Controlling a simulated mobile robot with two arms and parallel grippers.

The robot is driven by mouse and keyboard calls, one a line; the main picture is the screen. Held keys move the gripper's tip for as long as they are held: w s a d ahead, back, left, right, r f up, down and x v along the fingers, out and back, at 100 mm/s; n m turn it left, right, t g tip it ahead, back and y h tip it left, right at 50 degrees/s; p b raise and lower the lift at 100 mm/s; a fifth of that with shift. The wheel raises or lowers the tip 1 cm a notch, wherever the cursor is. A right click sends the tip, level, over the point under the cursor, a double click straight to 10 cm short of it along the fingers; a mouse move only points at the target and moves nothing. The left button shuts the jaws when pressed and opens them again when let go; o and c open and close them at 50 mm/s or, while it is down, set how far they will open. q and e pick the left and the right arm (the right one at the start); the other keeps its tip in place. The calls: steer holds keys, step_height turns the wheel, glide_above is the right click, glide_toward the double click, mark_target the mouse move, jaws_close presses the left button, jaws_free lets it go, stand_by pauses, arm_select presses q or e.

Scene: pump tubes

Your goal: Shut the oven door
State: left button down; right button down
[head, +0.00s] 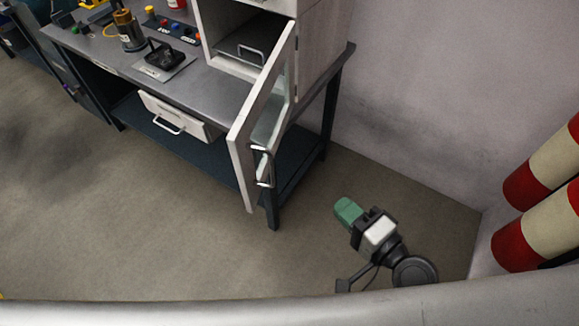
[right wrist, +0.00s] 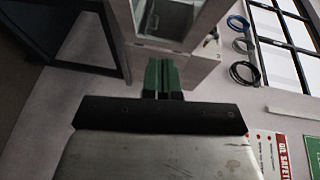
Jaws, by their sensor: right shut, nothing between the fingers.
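The oven (head: 315,50) is a pale cabinet on the right end of the workbench, with a dark cavity and a rack inside. Its oven door (head: 245,140) stands wide open, a pale frame with a glass pane and a metal handle (head: 265,167), jutting out past the bench front. My right gripper (head: 348,211) has green fingers and is shut and empty, to the right of the door and apart from it. Its green fingers show in the right wrist view (right wrist: 160,76), with a pale framed panel beyond them that appears to be the door (right wrist: 150,42). My left gripper is out of view.
The workbench (head: 205,85) has an open drawer (head: 178,118) below its top. A dark device on a plate (head: 165,58) and a brass-topped cylinder (head: 128,30) stand on it. Red and cream pillars (head: 545,165) are at right. The floor in front is clear.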

steer(key=w+a+r+y+p, duration=0.1)
steer(key=w+a+r+p, duration=0.3)
steer(key=w+a, duration=0.3)
steer(key=a, duration=0.3)
steer(key=shift+w+a, duration=0.25)
steer(key=shift+a, duration=0.1)
steer(key=shift+r, duration=0.1)
